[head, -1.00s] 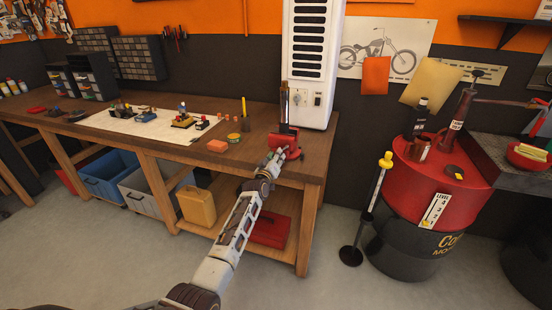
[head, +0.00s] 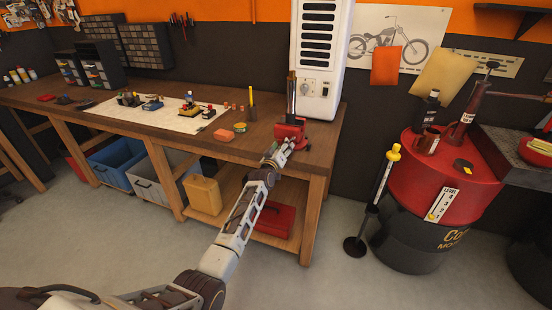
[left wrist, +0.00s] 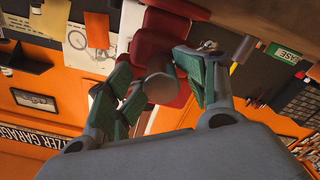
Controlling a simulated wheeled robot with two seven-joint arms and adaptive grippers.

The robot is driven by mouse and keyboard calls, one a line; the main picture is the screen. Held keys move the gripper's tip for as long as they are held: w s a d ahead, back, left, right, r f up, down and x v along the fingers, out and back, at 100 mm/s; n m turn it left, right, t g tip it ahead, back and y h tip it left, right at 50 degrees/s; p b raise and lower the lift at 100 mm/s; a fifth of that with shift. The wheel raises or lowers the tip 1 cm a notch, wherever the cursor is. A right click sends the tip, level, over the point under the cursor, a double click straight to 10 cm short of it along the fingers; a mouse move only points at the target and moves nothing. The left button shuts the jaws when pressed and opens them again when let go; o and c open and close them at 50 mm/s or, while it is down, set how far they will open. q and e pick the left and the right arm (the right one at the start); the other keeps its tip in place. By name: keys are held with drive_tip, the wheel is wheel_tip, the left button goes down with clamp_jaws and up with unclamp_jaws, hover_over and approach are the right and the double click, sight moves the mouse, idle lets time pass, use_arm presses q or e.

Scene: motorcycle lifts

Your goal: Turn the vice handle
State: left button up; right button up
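The red vice (head: 290,132) is mounted at the right front corner of the wooden workbench. My left gripper (head: 279,153) is just in front of it, at its near side. In the left wrist view, the green-padded fingers of my left gripper (left wrist: 163,92) are spread apart. A round, dull brown-grey end (left wrist: 161,88), seemingly part of the vice handle, shows between them. The red vice body (left wrist: 160,50) is behind it. I cannot tell whether the pads touch the round part. The rest of the handle is hidden or too small to make out. My right gripper is not in view.
The workbench (head: 220,150) carries an orange block (head: 223,135), a round tin (head: 240,128) and a white mat with parts. A white cabinet (head: 318,60) stands behind the vice. A yellow-topped stand (head: 380,190) and red drum (head: 440,170) are to the right. Floor in front is clear.

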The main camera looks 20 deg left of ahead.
use_arm(q)
drive_tip(key=s, duration=1.1)
drive_tip(key=shift+s+a, duration=0.2)
drive_tip(key=shift+s, duration=0.1)
idle(0.3)
drive_tip(key=shift+m, duration=0.3)
idle(0.4)
